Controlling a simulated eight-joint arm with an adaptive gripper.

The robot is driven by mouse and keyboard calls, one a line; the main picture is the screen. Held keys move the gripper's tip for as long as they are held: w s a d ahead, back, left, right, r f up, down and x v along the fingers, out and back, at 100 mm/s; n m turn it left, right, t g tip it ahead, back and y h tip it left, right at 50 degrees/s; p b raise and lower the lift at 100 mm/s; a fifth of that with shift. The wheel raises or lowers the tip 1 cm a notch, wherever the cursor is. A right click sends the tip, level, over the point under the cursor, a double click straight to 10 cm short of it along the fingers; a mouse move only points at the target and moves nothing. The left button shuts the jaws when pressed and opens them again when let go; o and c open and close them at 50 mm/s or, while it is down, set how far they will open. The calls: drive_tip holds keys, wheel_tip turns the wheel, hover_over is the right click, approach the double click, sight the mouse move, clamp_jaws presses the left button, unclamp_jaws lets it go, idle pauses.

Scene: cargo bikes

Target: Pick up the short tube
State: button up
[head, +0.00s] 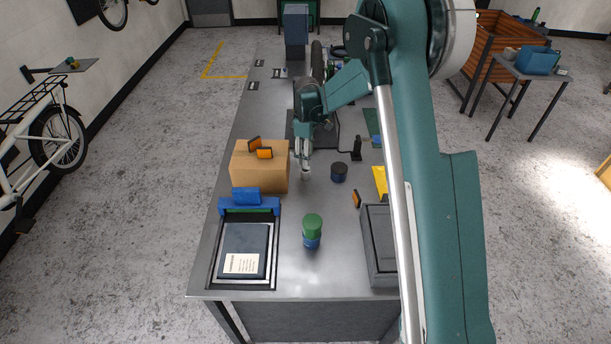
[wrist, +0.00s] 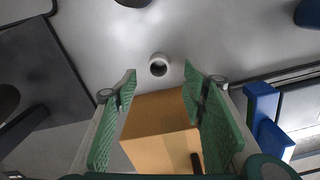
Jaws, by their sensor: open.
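The short tube (wrist: 159,65) is a small pale grey ring with a dark hollow opening, standing on the metal bench. In the wrist view it lies ahead of and between my fingertips, apart from both. My gripper (wrist: 160,76) is open, with green pads on its two fingers and nothing between them. In the head view my gripper (head: 304,160) hangs over the bench beside the cardboard box, pointing down. The tube shows there as a small pale spot (head: 306,175) just under the fingertips, partly hidden.
A cardboard box (head: 260,170) with orange items on top stands close to my gripper's left. A dark cylinder (head: 339,172) stands to the right. A green-lidded blue jar (head: 312,230), a tray (head: 216,272) and a grey case (head: 378,245) occupy the front. Some bench between them is bare.

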sight(305, 171)
drive_tip(key=shift+w+a+f, duration=0.1)
drive_tip(key=shift+a+f, duration=0.05)
drive_tip(key=shift+f, duration=0.3)
drive_tip(key=shift+f, duration=1.25)
drive_tip(key=shift+f, duration=0.15)
drive_tip(key=shift+w+f, duration=0.1)
drive_tip(key=shift+f, duration=2.4)
drive_tip(key=shift+c, duration=0.2)
drive_tip(key=c, duration=1)
